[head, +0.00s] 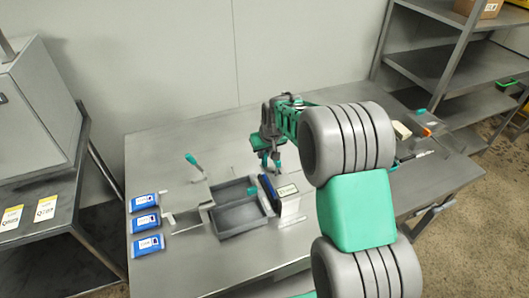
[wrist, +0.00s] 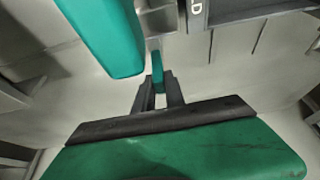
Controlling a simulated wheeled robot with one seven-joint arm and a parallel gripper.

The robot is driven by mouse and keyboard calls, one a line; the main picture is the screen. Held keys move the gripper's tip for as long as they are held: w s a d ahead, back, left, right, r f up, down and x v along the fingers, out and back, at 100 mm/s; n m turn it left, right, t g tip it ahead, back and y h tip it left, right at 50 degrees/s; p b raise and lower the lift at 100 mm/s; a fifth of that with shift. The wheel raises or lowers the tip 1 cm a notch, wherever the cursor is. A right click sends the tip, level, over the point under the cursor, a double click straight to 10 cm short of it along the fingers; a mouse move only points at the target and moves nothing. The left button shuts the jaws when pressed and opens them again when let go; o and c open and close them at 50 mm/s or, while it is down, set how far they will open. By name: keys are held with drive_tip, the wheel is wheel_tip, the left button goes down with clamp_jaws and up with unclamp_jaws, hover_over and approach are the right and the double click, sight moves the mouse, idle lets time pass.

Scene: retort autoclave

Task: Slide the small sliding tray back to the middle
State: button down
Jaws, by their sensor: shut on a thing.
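A grey open tray box (head: 213,228) stands on the metal table, with a smaller, shallower grey section at its back that looks like the small sliding tray (head: 228,188). A teal knob (head: 252,191) shows at its right side.
A blue box (head: 267,189) and a white box (head: 289,203) stand close at the right of the tray box. A teal-tipped lever (head: 195,163) rises behind it on the left. Several blue packets (head: 146,222) lie at the left. The table's back left is clear.

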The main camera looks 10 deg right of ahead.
drive_tip(key=d, duration=0.4)
drive_tip(key=w+d+b, duration=0.1)
drive_tip(key=d, duration=0.3)
drive_tip(key=w+d+b, duration=0.1)
drive_tip(key=d, duration=0.3)
drive_tip(key=shift+w+d, duration=0.15)
drive_tip(key=shift+d, duration=0.05)
drive_tip(key=c, duration=1.4)
unclamp_jaws()
drive_tip(key=v, duration=0.8)
drive_tip(key=shift+b, duration=0.4)
